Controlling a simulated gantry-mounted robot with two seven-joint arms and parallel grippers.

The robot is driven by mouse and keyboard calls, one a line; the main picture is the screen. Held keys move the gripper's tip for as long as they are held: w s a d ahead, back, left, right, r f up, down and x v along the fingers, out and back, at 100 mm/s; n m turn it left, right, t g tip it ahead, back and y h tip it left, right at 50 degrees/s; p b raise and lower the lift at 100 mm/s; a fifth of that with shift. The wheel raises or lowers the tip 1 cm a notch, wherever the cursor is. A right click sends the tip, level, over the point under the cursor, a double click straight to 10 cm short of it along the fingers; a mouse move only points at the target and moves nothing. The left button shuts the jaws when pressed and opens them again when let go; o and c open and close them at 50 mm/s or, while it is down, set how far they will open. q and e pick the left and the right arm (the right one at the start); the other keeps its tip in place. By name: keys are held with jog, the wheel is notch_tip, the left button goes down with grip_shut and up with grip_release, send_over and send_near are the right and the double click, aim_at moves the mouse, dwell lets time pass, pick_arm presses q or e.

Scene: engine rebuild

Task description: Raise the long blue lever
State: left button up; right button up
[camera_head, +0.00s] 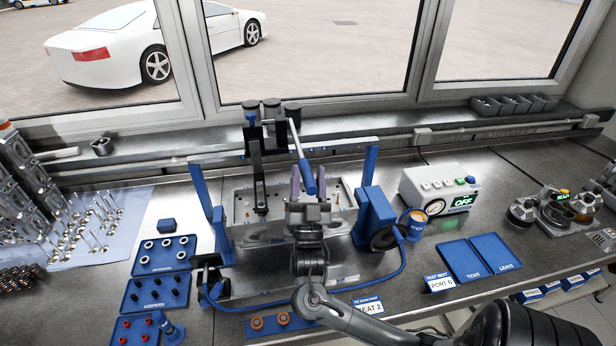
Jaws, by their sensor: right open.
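The long blue lever (306,171) hangs from a pivot at the top of the black press frame. Its grey rod slopes down and right, and its blue grip is at the lower end. My right gripper (308,183) is in the middle of the bench, in front of the press, with its purple fingers apart and pointing away from me. The lower end of the blue grip shows between the two fingers. I cannot tell whether they touch it or differ in depth. My left gripper is not in view.
A metal plate fixture (240,205) lies under the press between blue posts. A test box reading OFF (440,190) stands right of it. Blue parts trays (165,255) are at left, and blue TIGHT and LEAKS trays (480,260) at right. A blue hose (398,268) loops in front.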

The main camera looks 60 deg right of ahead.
grip_shut()
dwell(0.3)
